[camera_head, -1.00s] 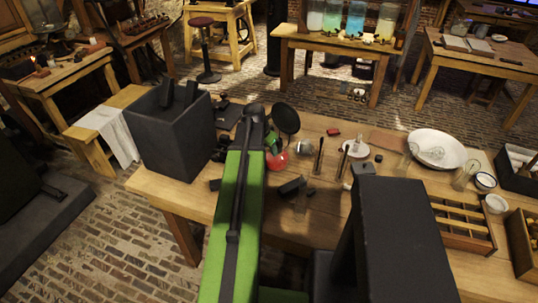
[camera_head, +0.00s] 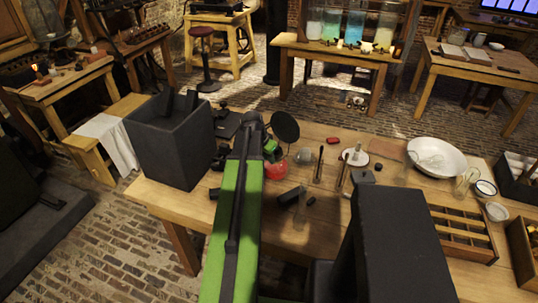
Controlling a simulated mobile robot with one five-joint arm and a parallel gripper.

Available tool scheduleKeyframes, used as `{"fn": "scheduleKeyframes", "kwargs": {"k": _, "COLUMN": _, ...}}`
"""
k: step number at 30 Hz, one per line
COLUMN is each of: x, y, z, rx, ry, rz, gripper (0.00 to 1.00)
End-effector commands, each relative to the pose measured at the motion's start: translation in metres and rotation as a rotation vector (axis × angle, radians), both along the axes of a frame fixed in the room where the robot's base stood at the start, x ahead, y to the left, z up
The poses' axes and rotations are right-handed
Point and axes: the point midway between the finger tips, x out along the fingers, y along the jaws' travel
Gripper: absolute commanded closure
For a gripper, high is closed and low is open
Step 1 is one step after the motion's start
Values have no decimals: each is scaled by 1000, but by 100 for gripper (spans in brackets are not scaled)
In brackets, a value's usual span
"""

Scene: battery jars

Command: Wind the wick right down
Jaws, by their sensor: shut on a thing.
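A small lamp with a round red body (camera_head: 275,170) stands on the wooden table (camera_head: 330,240), just beyond the end of my green arm. My gripper (camera_head: 269,149) is at the top of the lamp. It is shut on a small part there, which looks like the wick knob, but the part is too small and covered to make out clearly. The wick itself is hidden behind my arm and gripper. A dark round disc (camera_head: 285,127) stands just behind the lamp.
A dark open bin (camera_head: 172,150) stands left of my arm. A compartmented wooden tray (camera_head: 462,235) sits at the right edge.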

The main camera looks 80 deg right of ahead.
Motion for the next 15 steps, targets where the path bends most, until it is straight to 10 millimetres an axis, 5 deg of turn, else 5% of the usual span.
{"fn": "scheduleKeyframes", "kwargs": {"k": 15, "x": 8, "y": -7, "z": -4, "rx": 162, "ry": 276, "rz": 1, "gripper": 100}}
